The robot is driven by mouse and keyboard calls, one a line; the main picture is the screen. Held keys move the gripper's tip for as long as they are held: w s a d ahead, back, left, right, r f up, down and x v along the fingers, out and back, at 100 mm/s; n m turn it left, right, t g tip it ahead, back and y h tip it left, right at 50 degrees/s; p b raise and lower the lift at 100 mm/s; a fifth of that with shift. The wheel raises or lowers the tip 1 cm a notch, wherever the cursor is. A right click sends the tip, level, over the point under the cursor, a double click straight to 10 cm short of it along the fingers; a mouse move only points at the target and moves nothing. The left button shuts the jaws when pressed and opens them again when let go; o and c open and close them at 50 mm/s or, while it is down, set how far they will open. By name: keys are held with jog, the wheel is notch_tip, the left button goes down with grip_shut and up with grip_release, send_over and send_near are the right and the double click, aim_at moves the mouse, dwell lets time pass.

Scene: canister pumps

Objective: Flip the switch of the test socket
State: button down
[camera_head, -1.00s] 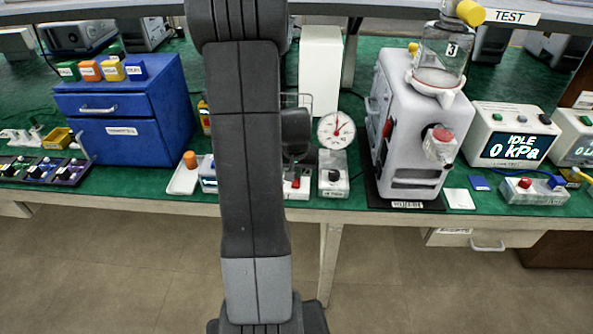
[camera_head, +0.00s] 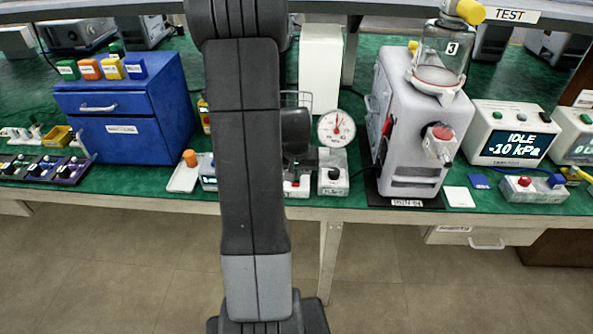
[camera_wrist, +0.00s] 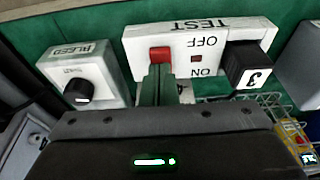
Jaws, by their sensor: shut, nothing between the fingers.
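The test socket (camera_wrist: 208,40) is a white box marked TEST, OFF and ON, upside down in the wrist view. Its red switch (camera_wrist: 160,54) is at the left, with a small dark red indicator (camera_wrist: 196,59) beside it. A black plug (camera_wrist: 250,64) marked 3 sits in the socket. My gripper (camera_wrist: 160,70) is shut and empty, its tips at the ON-side edge of the switch, seemingly touching it. The fingers hide the switch's lower edge, so its tilt is unclear. In the head view the socket is mostly hidden behind my arm.
The BLEED box (camera_wrist: 82,80) with a black knob stands close beside the socket. In the head view, a dial gauge (camera_head: 336,128), a grey pump (camera_head: 410,130) and a display (camera_head: 515,145) reading IDLE, -10 kPa stand to the right. A wire basket (camera_wrist: 265,102) is near the plug.

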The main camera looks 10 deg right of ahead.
jog(key=shift+r, duration=0.1)
jog(key=shift+r, duration=0.2)
jog(key=p+v, duration=0.1)
jog(key=v, duration=0.1)
jog(key=p+v, duration=0.1)
jog(key=p, duration=0.1)
jog(key=shift+w+r, duration=0.15)
jog(key=shift+r, duration=0.3)
jog(key=s+v, duration=0.2)
jog(key=v, duration=0.7)
jog(key=shift+a+b, duration=0.25)
jog(key=shift+b, duration=0.05)
jog(key=shift+f, duration=0.15)
